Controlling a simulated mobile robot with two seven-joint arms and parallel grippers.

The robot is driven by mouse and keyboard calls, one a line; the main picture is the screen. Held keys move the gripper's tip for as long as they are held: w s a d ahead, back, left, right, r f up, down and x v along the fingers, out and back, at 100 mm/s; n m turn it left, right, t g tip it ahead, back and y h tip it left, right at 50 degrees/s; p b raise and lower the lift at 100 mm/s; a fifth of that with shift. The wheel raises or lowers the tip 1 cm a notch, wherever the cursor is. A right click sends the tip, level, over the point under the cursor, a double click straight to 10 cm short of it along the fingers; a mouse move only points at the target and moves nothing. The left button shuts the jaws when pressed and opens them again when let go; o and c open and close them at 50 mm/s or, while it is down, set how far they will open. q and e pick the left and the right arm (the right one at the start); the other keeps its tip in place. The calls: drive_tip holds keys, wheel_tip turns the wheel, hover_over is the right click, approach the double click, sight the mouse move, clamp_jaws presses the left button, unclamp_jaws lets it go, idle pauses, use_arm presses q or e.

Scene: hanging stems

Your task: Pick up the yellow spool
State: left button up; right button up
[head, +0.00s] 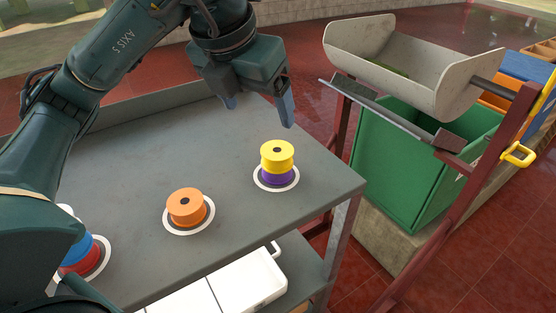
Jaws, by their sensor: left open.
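The yellow spool (277,153) sits on top of a purple spool (276,177) near the right end of the grey table. The stack stands upright in a white ring marking on the table top. My left gripper (259,108) is open and empty, above and a little behind the stack, with its blue fingertips pointing down. It is apart from the spool. My right gripper is not in view.
An orange spool (186,206) stands in its own ring on the grey table (150,160). A red spool (80,257) and a blue one (77,246) are partly hidden by my arm. A green bin (400,165) and cream trough (405,65) stand right of the table.

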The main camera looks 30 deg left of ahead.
sight(276, 151)
use_arm(q)
drive_tip(key=x, duration=1.3)
drive_tip(key=shift+w+d, duration=0.1)
drive_tip(key=shift+w, duration=0.05)
drive_tip(key=shift+c, duration=0.4)
drive_tip(key=c, duration=1)
